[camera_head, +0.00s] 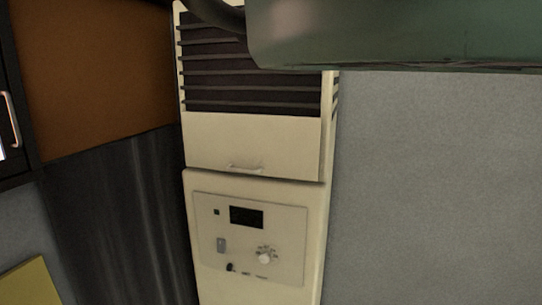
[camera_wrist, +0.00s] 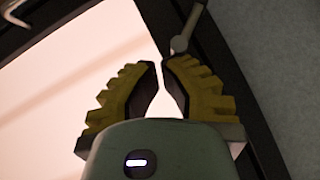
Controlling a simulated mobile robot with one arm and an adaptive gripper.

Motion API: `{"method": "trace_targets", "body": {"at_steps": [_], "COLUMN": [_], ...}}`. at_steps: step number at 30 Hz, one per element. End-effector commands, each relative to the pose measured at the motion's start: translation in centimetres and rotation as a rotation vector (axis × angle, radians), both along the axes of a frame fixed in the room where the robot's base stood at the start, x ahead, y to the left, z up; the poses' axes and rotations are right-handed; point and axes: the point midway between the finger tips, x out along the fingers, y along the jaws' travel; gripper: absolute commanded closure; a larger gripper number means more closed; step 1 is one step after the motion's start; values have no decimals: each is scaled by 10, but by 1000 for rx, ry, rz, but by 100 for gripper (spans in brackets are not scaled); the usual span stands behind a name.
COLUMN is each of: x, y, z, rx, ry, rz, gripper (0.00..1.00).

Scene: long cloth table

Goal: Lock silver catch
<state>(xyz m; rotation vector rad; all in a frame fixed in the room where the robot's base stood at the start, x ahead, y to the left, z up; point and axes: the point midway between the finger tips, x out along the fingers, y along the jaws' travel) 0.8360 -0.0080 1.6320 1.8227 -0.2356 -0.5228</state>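My gripper (camera_wrist: 161,64) shows in the wrist view with two stepped yellow fingers. Their tips are drawn almost together, with only a thin slit between them, and nothing is visible in the slit. A thin grey metal lever (camera_wrist: 188,28), which looks like the silver catch, lies just beyond the right fingertip. Its lower end is close to that tip; I cannot tell whether they touch. It lies against a dark frame (camera_wrist: 228,62) beside a bright pale pane (camera_wrist: 65,80). I cannot make out the catch or my gripper in the head view.
In the head view a tall cream cabinet (camera_head: 250,145) has dark slats, a small handle and a control panel (camera_head: 285,225) with a knob. A grey wall (camera_head: 430,190) is at right. A dark panel (camera_head: 115,220) and a brown surface (camera_head: 90,70) are at left.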

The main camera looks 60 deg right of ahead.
Motion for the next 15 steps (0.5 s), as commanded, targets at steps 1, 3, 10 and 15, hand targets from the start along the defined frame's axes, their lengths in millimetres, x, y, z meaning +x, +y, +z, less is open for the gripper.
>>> {"method": "trace_targets", "body": {"at_steps": [1,3,10,15], "x": [0,1,3,4], "y": [-4,-5,-6,-7], "z": [0,0,1,1], "rx": [4,9,24,39], "ry": [2,4,10,15], "rz": [-7,-8,-9,-9], "gripper": [100,100,100,100]}}
